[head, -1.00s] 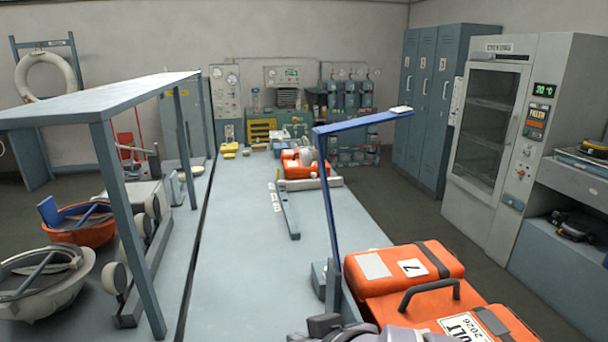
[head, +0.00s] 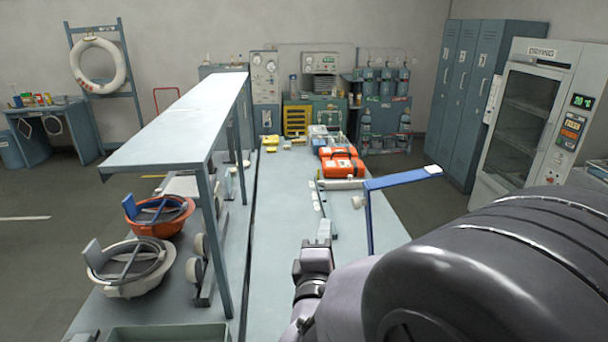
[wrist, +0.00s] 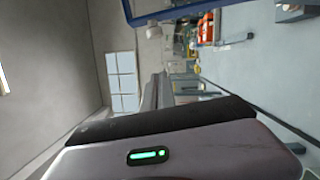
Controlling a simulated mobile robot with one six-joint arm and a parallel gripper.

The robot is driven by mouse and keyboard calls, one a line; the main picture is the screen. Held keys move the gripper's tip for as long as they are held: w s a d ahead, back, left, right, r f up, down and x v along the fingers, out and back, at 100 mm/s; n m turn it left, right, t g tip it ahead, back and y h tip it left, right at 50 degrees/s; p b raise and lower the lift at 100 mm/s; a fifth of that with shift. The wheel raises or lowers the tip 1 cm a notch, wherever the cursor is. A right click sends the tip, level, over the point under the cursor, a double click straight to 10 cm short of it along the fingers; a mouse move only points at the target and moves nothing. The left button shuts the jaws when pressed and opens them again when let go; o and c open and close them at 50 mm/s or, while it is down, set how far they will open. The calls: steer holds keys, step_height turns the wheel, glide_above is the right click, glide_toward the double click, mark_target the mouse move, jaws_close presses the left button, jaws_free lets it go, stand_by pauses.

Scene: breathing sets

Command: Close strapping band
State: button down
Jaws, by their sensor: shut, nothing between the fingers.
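A blue bent bar (head: 401,182), which looks like the strapping band, stands raised over the right side of the bench. A light tip sits at its far end, and the upper part slopes out to the right. Its lower end is hidden behind my arm. Blue bar parts also cross the top of the wrist view (wrist: 190,9). My gripper (head: 321,243) is shut and empty, left of the upright part of the bar and apart from it in the head view. The near orange case is hidden.
The grey bench (head: 276,215) has clear room left of my gripper. A grey shelf frame (head: 190,120) stands to the left. Another orange case (head: 342,166) sits farther back. Two bowl-like helmets (head: 160,215) lie under the shelf. A drying cabinet (head: 525,110) stands at right.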

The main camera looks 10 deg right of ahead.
steer(key=w+d, duration=0.5)
steer(key=shift+w+d+r, duration=0.2)
steer(key=shift+w+r, duration=0.1)
steer(key=shift+w, duration=0.05)
steer(key=shift+d, duration=0.1)
